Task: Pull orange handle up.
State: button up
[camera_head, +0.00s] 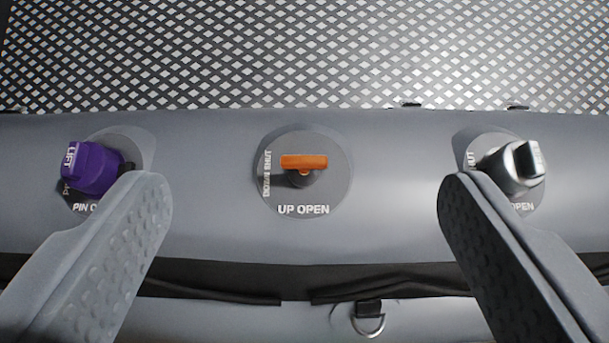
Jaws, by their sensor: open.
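The orange handle (304,161) is a short horizontal bar on a dark stem. It sits on a round grey plate (335,180) in the middle of the grey boat tube. The plate is marked "UP OPEN" below the handle and "DOWN SHUT" along its left side. My gripper (305,190) is open, with one grey finger at the left and one at the right. The handle shows between the fingertips, well apart from both. Nothing is held.
A purple handle (91,168) marked "LIFT" stands by the left fingertip. A silver handle (518,166) stands by the right fingertip, its plate partly hidden. A metal D-ring (368,325) hangs at the bottom. Diamond-patterned flooring (300,55) lies behind the tube (390,235).

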jog(key=w+f+g+p, duration=0.3)
jog(key=w+f+p, duration=0.1)
jog(key=w+p, duration=0.1)
jog(key=g+p, duration=0.5)
jog(key=p, duration=0.2)
send_over(304, 160)
jog(key=shift+f, duration=5.35)
notch_tip(304, 160, down, 12)
jog(key=shift+f+p, duration=0.1)
jog(key=shift+p, duration=0.7)
